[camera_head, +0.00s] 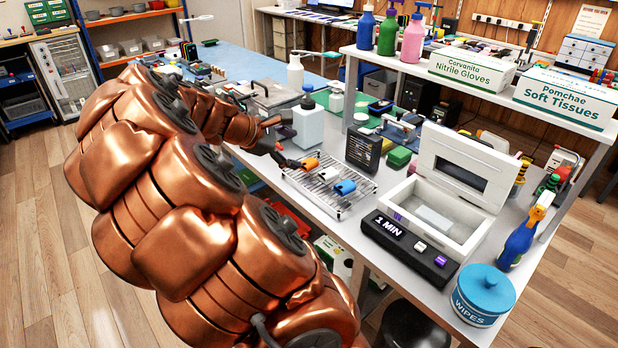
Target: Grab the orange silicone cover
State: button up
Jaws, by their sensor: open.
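A small orange piece (310,164), which looks like the orange silicone cover, lies at the far left part of a wire rack (325,204). A blue piece (345,187) lies apart from it, nearer the rack's front right. My gripper (287,143) is open at the rack's far left edge, just left of the orange piece. Its lower finger is very close to the orange piece; I cannot tell whether they touch. Nothing shows between the fingers.
A pale bottle (308,126) stands right behind my gripper. Shelves (470,79) overhang the back.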

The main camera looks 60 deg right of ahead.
jog(key=w+d+f+n+h+b, duration=0.2)
jog(key=w+d+f+n+b, duration=0.3)
jog(key=d+f, duration=0.35)
jog(key=n+h+b, duration=0.1)
jog(key=n+b, duration=0.2)
jog(key=n, duration=0.1)
send_near(312, 160)
jog(key=shift+s+d+f+t, duration=0.2)
jog(key=shift+d+f, duration=0.15)
jog(key=shift+d, duration=0.2)
jog(key=shift+s+d+f+t, duration=0.1)
jog(key=shift+s+d+f, duration=0.2)
jog(key=shift+d, duration=0.25)
jog(key=shift+n+h, duration=0.3)
jog(key=shift+x, duration=3.85)
jog(key=c, duration=1.1)
jog(key=shift+w, duration=0.1)
